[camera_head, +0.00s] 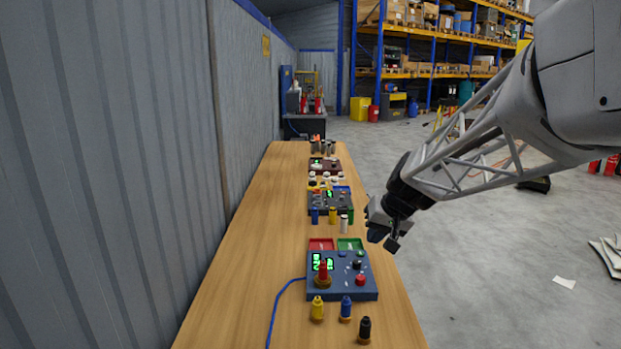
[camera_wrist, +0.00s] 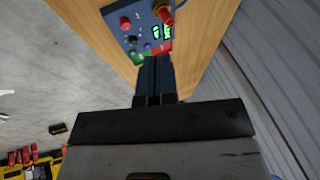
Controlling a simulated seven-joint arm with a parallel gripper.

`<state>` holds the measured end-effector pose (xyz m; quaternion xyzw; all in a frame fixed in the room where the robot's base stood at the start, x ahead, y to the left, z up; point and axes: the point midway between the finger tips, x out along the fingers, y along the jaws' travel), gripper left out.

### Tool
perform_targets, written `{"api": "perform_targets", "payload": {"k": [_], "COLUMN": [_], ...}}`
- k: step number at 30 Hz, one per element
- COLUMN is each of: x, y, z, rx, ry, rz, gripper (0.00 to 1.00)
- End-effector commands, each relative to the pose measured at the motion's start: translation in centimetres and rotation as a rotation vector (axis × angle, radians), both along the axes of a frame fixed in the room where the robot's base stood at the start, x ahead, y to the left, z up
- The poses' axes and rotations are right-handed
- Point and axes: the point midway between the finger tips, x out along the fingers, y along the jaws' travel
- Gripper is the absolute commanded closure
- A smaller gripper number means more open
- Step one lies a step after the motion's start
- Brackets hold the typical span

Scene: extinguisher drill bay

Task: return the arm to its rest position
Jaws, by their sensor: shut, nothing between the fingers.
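My arm reaches in from the right in the head view, and my gripper (camera_head: 383,238) hangs at the right edge of the wooden bench, beside the nearest control box. In the wrist view my gripper (camera_wrist: 155,62) has its two dark fingers shut together with nothing between them. The nearest blue control box (camera_head: 342,287) has a green display, buttons and a red extinguisher-shaped piece (camera_head: 323,272) standing on it. The box also shows at the top of the wrist view (camera_wrist: 133,32). My gripper appears apart from the box.
Yellow (camera_head: 317,309), blue (camera_head: 345,307) and black (camera_head: 364,329) pieces stand at the front of the bench (camera_head: 235,290). A blue cable (camera_head: 275,312) lies left of the box. Another control box (camera_head: 329,204) stands farther back. A corrugated wall (camera_head: 120,170) borders the left; open floor (camera_head: 480,270) lies right.

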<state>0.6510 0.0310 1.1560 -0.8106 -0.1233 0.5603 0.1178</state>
Motion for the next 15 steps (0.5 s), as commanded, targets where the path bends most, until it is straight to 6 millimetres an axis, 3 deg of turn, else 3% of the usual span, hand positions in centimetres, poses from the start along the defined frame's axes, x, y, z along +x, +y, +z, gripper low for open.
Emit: {"api": "perform_targets", "payload": {"k": [6,15], "x": [-7.2,-16.8], "y": [-0.2,-0.9], "z": [1.2,1.3], "rx": [-0.058,-0.149], "ry": [0.032,0.074], "rz": [0.004,-0.006], "gripper": [1.0,1.0]}}
